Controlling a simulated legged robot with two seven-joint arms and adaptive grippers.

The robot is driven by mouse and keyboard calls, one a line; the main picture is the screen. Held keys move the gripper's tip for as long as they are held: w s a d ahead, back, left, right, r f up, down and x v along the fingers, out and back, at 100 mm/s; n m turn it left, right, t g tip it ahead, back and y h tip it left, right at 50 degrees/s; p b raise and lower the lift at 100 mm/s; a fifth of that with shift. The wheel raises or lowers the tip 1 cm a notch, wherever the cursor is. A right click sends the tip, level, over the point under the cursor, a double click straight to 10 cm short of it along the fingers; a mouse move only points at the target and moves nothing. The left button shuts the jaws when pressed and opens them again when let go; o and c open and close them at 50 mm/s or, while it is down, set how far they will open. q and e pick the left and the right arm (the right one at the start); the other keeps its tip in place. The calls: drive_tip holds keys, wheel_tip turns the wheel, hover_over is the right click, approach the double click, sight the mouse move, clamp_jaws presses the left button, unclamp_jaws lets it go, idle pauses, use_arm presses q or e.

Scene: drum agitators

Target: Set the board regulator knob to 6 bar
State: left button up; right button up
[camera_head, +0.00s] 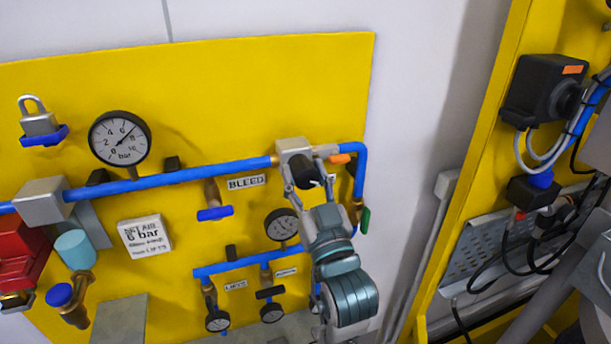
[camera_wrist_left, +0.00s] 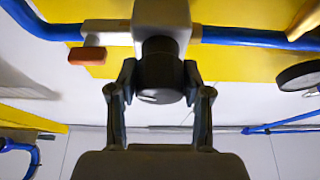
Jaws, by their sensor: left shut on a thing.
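The black regulator knob (camera_head: 307,169) sticks out below a grey regulator body (camera_head: 294,147) on the blue pipe of the yellow board. My left gripper (camera_head: 307,184) is shut on this knob, with a finger on either side. The left wrist view shows the knob (camera_wrist_left: 160,72) between the two fingers (camera_wrist_left: 160,84), under the grey body (camera_wrist_left: 161,20). The large round gauge (camera_head: 120,139) has its needle pointing up and right, roughly between 6 and 8. No marking on the knob can be read.
An orange tab (camera_head: 340,159) sits right of the regulator. A small gauge (camera_head: 281,224) is close to my left wrist. A blue-handled bleed valve (camera_head: 214,213) and a lower blue pipe (camera_head: 235,265) are to the left.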

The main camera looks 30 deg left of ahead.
use_arm(q)
drive_tip(key=shift+f, duration=0.15)
drive_tip(key=m+h+p, duration=0.1)
drive_tip(key=m+p, duration=0.1)
drive_tip(key=m+t+h+p, duration=0.1)
drive_tip(key=m+p, duration=0.1)
drive_tip(key=m, duration=0.1)
drive_tip(key=m+t+h+p, duration=0.1)
drive_tip(key=m+p, duration=0.2)
drive_tip(key=shift+r+h, duration=0.25)
drive_tip(key=shift+h, duration=0.05)
drive_tip(key=shift+m+t+h, duration=0.3)
drive_tip(key=shift+m+h, duration=0.1)
drive_tip(key=shift+m, duration=0.4)
drive_tip(key=shift+s+f+m+h, duration=0.15)
drive_tip(key=shift+m+h, duration=0.25)
drive_tip(key=shift+m, duration=0.7)
drive_tip(key=shift+m+h+b, duration=0.45)
drive_tip(key=shift+m+h, duration=0.35)
drive_tip(key=shift+m, duration=1.4)
drive_tip(key=o, duration=1.2)
drive_tip(key=shift+c, duration=0.2)
drive_tip(key=shift+w, duration=0.3)
